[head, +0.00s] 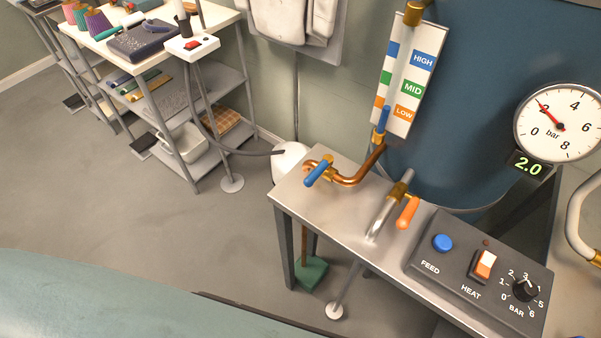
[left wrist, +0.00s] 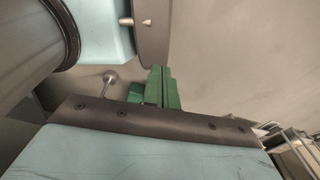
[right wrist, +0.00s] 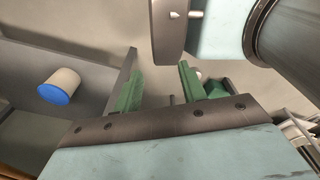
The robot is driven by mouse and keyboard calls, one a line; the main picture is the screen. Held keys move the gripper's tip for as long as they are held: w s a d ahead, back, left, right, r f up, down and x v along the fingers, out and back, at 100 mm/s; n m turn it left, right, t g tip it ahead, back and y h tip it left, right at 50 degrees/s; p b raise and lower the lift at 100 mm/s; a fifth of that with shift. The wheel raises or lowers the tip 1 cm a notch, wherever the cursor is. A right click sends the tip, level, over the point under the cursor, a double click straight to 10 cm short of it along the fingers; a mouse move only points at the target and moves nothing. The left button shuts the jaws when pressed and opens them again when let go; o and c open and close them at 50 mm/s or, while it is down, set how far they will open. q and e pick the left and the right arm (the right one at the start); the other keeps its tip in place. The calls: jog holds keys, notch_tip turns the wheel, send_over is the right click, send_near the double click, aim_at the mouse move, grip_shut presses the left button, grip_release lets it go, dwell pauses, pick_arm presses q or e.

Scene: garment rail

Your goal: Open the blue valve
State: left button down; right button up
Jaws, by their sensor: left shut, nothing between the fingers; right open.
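In the head view a blue lever handle (head: 319,170) sits on a brass valve at the end of a bent copper pipe (head: 352,178), above the metal bench's left end. A second blue handle (head: 383,118) stands upright at the foot of the level gauge. I cannot tell which one the task means. Neither gripper shows in the head view. In the left wrist view my left gripper (left wrist: 162,72) has its green fingers together, with nothing between them. In the right wrist view my right gripper (right wrist: 159,70) is open and empty, its green fingers apart.
An orange-handled valve (head: 407,212) and a control box (head: 470,285) are on the bench (head: 335,200). A pressure gauge (head: 560,123) reads about 2 bar. A shelf rack (head: 160,90) stands at left. A white cylinder with a blue end (right wrist: 60,86) shows in the right wrist view.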

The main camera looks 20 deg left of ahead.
pick_arm(q)
jog(key=w+a+f+n+t+b, duration=0.2)
jog(key=w+a+f+t+b, duration=0.1)
jog(key=w+a+f+b, duration=0.65)
jog(key=w+a+r+n+t+b, duration=0.25)
jog(key=w+r+n+t, duration=0.25)
jog(key=w+r, duration=1.25)
jog(key=w+d+r+n+t+h, duration=0.25)
jog(key=w+r, duration=0.45)
jog(key=r, duration=0.4)
jog(key=d+r+n+t+h, duration=0.1)
jog(key=d+r+h, duration=0.2)
jog(key=r, duration=0.9)
jog(key=d+r+n+t+h, duration=0.1)
jog(key=d+r+h, duration=0.3)
jog(key=d+r, duration=0.4)
notch_tip(320, 180, up, 5)
jog(key=shift+d+r+t, duration=0.1)
jog(key=shift+d+t, duration=0.1)
jog(key=shift+t, duration=0.25)
pick_arm(e)
jog(key=d+f, duration=0.3)
jog(key=f, duration=0.2)
jog(key=w+d+f+h, duration=0.1)
jog(key=d+f, duration=0.2)
jog(key=f, duration=0.3)
jog(key=shift+w+d+f, duration=0.2)
jog(key=shift+w+d, duration=0.05)
jog(key=shift+d, duration=0.1)
